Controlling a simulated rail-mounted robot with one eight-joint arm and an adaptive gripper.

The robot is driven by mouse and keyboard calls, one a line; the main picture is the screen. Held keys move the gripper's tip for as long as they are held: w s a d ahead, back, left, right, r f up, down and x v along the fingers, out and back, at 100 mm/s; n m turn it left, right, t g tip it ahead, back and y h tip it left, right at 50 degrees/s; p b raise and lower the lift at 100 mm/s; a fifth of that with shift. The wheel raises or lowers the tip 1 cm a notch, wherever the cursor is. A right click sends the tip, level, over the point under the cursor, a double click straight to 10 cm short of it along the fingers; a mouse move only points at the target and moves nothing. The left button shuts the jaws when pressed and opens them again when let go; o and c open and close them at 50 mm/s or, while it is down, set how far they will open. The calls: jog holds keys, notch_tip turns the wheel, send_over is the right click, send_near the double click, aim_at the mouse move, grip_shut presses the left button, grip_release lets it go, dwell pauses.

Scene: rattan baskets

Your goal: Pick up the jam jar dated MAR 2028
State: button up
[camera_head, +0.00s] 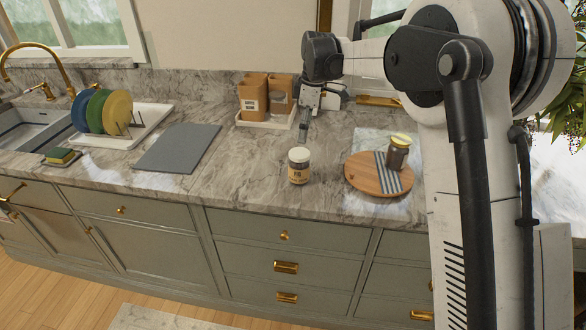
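Two jars stand upright on the marble counter area. One jar (299,170) has a pale lid and a cream label that seems to read FIG; it stands near the counter's front edge. The other jar (397,155) is dark with a yellow lid and stands on a round wooden board (362,174). No date is legible on either jar. My gripper (303,134) points down above the counter, behind the pale-lidded jar and apart from it in the picture. Its fingers are small and seen edge-on, so their opening is unclear.
Brown canisters (253,95) stand in a white tray (247,123) behind and left of my gripper. A grey mat (178,148), a rack with plates (117,110), a sponge (60,156) and a sink (40,125) lie further left. Counter between mat and pale-lidded jar is clear.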

aim_at(301, 151)
jog(key=f, duration=0.5)
jog(key=a+f, duration=0.1)
jog(key=f, duration=0.2)
jog(key=shift+p, duration=0.35)
jog(key=shift+s+a+f+p, duration=0.1)
jog(key=shift+a+f+p, duration=0.1)
jog(key=shift+f, duration=0.7)
jog(key=shift+s+a+f+p, duration=0.1)
jog(key=shift+s+f+p, duration=0.1)
jog(key=shift+f, duration=0.7)
jog(key=shift+s+a+f+p, duration=0.1)
jog(key=shift+a+f+p, duration=0.1)
jog(key=shift+f, duration=0.7)
jog(key=shift+w+d, duration=0.1)
jog(key=c, duration=1.7)
jog(key=shift+r, duration=0.1)
jog(key=shift+c, duration=0.2)
